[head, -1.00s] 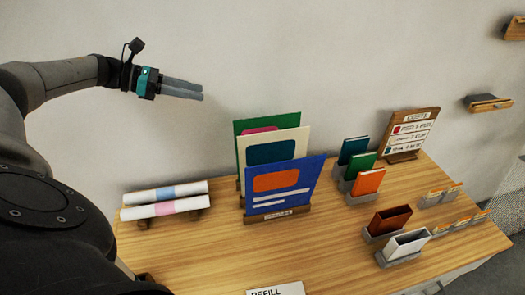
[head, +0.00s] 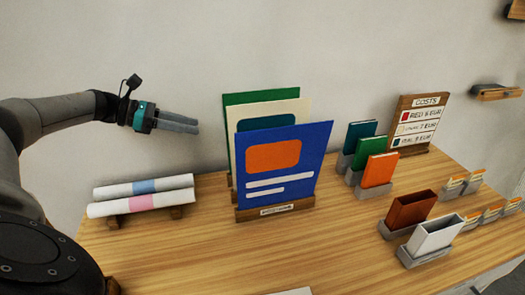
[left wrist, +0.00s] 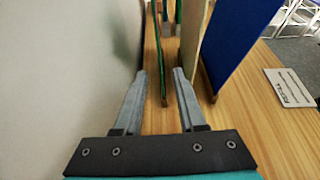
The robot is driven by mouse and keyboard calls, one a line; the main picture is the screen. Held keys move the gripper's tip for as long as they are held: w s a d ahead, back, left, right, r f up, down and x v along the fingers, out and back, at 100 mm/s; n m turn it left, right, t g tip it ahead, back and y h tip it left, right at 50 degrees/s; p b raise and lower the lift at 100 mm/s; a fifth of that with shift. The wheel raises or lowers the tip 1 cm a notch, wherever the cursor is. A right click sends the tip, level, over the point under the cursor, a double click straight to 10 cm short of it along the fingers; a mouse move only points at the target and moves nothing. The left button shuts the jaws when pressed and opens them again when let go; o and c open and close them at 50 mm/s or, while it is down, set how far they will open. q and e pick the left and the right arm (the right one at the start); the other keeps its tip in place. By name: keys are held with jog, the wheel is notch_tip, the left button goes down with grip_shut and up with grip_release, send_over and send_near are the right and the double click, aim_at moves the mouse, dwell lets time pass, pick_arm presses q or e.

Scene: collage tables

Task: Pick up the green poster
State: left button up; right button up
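The green poster (head: 260,97) stands upright at the back of a wooden stand (head: 277,210), mostly hidden by the cream poster (head: 234,125) and the blue poster (head: 305,160) in front. My left gripper (head: 197,127) is left of the green poster, above the table and apart from it. In the left wrist view my left gripper (left wrist: 160,72) is open and empty. The green poster (left wrist: 159,55) shows there edge-on, lined up with the gap between the fingers. My right gripper is not in view.
White paper rolls (head: 150,200) lie on a rack at the left of the wooden table (head: 200,255). Coloured books (head: 379,170), brown and white holders (head: 436,233) and a costs sign (head: 417,122) stand to the right. The wall (head: 165,60) is close behind the posters.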

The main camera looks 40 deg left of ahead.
pick_arm(q)
jog(key=p+x, duration=0.2)
jog(key=x, duration=1.3)
jog(key=shift+f+p, duration=0.25)
jog(key=shift+p, duration=0.15)
jog(key=shift+w+a, duration=0.1)
grip_shut()
